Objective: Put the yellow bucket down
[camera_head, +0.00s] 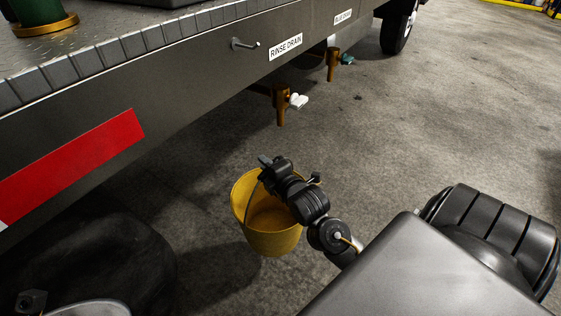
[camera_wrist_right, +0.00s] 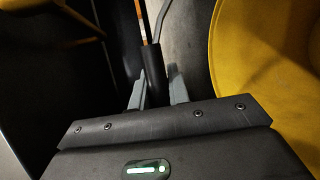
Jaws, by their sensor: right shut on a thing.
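The yellow bucket (camera_head: 277,241) is in the middle of the head view, below the loader's side and above or at the concrete floor; I cannot tell whether its base touches the floor. My right gripper (camera_head: 266,162) is over its rim, shut on the bucket's handle. In the right wrist view the fingers (camera_wrist_right: 158,92) close around a dark grip piece of the handle (camera_wrist_right: 152,62), and the bucket's yellow wall (camera_wrist_right: 262,70) fills the right side. The bucket looks empty inside. My left gripper is not in view.
The loader's dark side panel (camera_head: 180,90) runs across the upper left. A drain with a white tap (camera_head: 296,101) sticks out under the "RINSE DRAIN" label (camera_head: 285,46), and another drain (camera_head: 333,63) is farther back. A black tyre (camera_head: 90,255) stands lower left. Concrete floor (camera_head: 430,120) is clear to the right.

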